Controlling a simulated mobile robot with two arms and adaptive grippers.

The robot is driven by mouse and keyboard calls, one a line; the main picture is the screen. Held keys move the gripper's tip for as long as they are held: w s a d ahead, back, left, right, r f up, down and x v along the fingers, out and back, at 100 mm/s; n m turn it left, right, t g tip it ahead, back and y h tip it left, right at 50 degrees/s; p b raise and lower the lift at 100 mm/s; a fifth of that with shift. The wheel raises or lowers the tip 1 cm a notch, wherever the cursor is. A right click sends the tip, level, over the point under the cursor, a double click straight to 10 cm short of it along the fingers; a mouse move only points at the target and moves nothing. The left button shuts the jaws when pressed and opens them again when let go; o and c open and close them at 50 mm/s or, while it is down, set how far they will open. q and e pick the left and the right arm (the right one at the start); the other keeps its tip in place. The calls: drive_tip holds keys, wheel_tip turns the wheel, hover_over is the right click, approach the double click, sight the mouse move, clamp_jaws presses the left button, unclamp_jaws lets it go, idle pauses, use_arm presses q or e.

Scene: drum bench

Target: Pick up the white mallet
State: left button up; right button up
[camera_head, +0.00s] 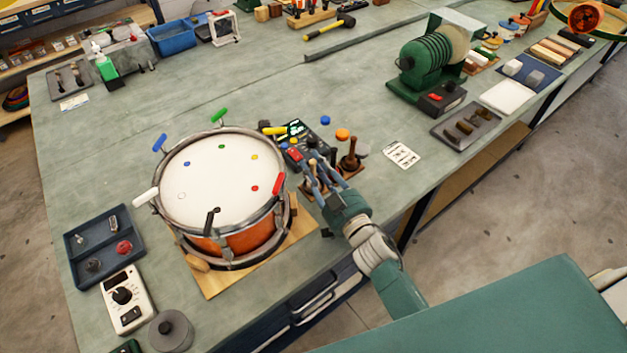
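A white, rounded, mallet-like piece (145,197) sits at the left rim of the orange drum (240,240), tilted outward. It is the only white mallet-like thing that I can make out. The drum has a pale head with small coloured dots, and similar blue (160,143), green (219,115), yellow (274,130) and red (278,184) pieces stand around its rim. My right gripper (314,161) is right of the drum, over the small black panel and wooden stand, far from the white piece. Its fingers look apart, with nothing seen between them. My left gripper is not in view.
A brown wooden piece (351,160) stands close right of my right gripper. A dark tray (103,243) and a white meter (125,299) lie left of the drum. A green machine (424,62) stands at the back right. The bench behind the drum is mostly clear.

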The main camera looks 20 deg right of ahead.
clamp_jaws()
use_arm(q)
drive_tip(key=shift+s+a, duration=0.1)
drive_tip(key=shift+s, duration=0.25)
